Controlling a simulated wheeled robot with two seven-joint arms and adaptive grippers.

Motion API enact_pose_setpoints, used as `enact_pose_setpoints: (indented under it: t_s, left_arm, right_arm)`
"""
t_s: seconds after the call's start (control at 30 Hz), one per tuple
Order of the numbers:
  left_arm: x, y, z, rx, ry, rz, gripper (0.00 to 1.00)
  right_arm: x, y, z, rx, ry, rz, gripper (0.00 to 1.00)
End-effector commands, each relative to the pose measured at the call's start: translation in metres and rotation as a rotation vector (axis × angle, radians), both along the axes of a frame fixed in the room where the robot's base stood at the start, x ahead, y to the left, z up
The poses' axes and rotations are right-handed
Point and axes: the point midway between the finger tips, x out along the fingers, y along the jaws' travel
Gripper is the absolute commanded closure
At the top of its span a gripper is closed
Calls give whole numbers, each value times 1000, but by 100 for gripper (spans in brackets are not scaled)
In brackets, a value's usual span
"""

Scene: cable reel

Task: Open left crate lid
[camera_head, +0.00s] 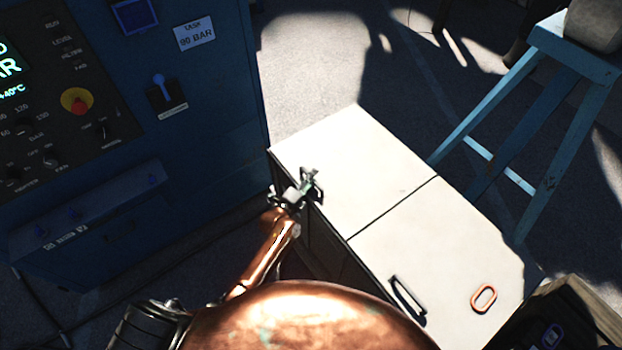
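A long crate with a white top stands in the middle, its top split by a dark seam into two lids. The left crate lid (352,165) is the upper-left part and looks flat and closed. The right lid (450,250) is the lower-right part and also lies flat. My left gripper (304,184) is at the left edge of the left lid, seen from above. Its fingertips are small and partly hidden, so I cannot tell its opening or whether it touches the lid. My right gripper is not in view.
A dark handle (407,299) and an orange ring (484,298) are on the right lid. A blue control cabinet (215,110) stands on the left. A blue stool (565,60) stands at the right. An open box (605,323) is at the lower right.

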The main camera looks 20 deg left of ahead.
Motion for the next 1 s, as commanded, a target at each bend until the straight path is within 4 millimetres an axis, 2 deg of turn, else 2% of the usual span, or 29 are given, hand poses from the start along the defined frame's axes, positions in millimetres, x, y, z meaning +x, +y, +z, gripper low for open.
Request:
enact_pose_setpoints:
  t_s: [0.27,0.7,1.0]
  left_arm:
    - [2,-1,0,0,0,0,71]
    - [1,0,0,0,0,0,100]
    - [1,0,0,0,0,0,100]
  right_arm:
    - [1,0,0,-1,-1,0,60]
    - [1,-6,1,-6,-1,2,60]
    - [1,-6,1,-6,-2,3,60]
